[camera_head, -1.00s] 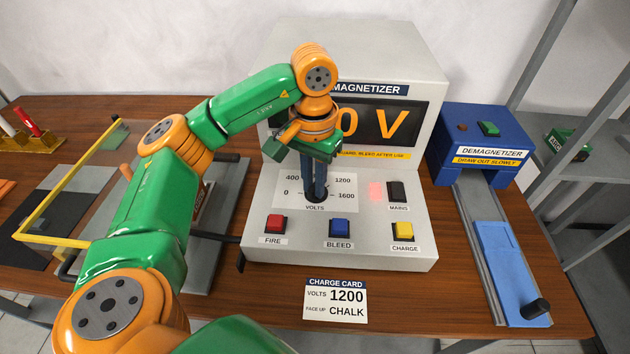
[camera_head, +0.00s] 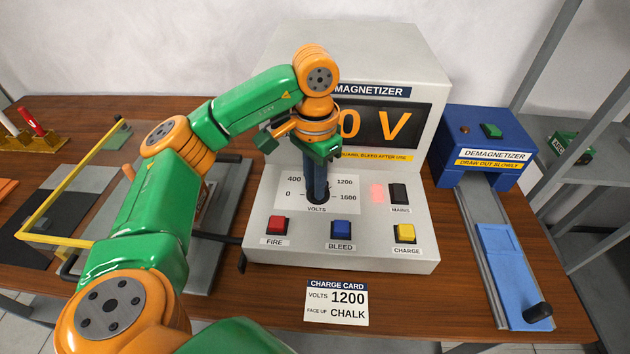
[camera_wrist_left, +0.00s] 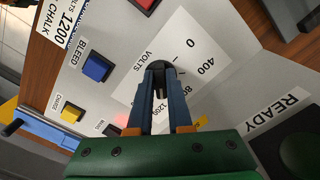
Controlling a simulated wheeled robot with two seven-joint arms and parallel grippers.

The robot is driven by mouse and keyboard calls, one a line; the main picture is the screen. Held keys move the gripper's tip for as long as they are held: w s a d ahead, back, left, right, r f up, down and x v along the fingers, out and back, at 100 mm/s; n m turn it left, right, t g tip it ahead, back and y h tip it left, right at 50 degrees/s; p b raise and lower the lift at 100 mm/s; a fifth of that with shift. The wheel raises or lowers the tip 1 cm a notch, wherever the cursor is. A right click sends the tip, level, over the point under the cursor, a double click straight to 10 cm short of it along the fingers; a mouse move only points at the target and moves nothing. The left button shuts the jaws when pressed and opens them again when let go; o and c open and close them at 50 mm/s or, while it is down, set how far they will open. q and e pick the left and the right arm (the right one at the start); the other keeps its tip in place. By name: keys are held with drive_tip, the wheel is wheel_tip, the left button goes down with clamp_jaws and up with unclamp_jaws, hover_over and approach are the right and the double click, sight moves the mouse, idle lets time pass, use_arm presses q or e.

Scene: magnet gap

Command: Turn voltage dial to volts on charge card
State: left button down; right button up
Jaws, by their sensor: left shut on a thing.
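My left gripper (camera_head: 317,194) points down at the magnetizer's front panel, its blue fingers shut on the black voltage dial (camera_wrist_left: 158,68). The fingers cover most of the dial, so I cannot tell where its pointer stands. Around it is the white VOLTS scale (camera_head: 347,198), with 0, 400, 1200 and 1600 readable in the head view. The charge card (camera_head: 336,303) lies on the table in front and reads VOLTS 1200, FACE UP CHALK. The display (camera_head: 395,125) shows "0 V", its left part hidden by my arm. My right gripper is out of view.
Red FIRE (camera_head: 277,224), blue BLEED (camera_head: 340,229) and yellow CHARGE (camera_head: 405,232) buttons sit just in front of the dial. The black MAINS switch (camera_head: 398,193) is to its right, beside a red light. A blue demagnetizer (camera_head: 484,143) stands further right.

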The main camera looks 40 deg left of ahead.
use_arm(q)
drive_tip(key=c, duration=0.8)
unclamp_jaws()
drive_tip(key=shift+c, duration=0.2)
wheel_tip(320, 180, up, 6)
drive_tip(key=p, duration=0.2)
drive_tip(key=shift+r+p, duration=0.25)
drive_tip(key=shift+p, duration=0.05)
drive_tip(key=shift+r, duration=0.35)
